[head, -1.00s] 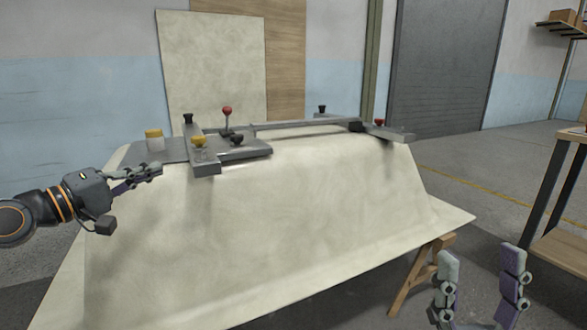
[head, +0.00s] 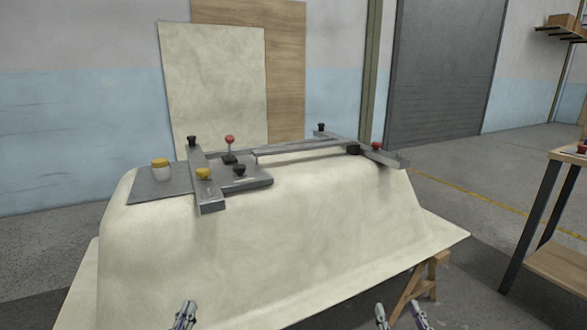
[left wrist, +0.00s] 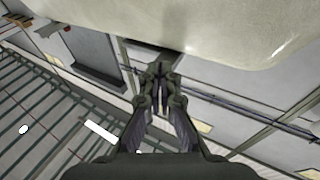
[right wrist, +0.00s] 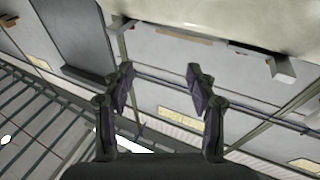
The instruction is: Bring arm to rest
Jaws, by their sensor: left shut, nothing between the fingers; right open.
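My left gripper (head: 185,314) shows at the bottom of the head view, in front of the bathtub shell (head: 250,250). Its fingers are together and empty, which also shows in the left wrist view (left wrist: 158,72). My right gripper (head: 398,314) is at the bottom edge further right, with its fingers apart. In the right wrist view (right wrist: 158,80) it is open and nothing is between the fingers. Both hands point upward, and the shell's pale edge shows above them in both wrist views. The arms themselves are outside the head view.
A grey clamping jig (head: 210,195) with red, yellow and black knobs lies on top of the shell. A wooden trestle leg (head: 412,292) is below right. A table (head: 560,262) stands at the right edge.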

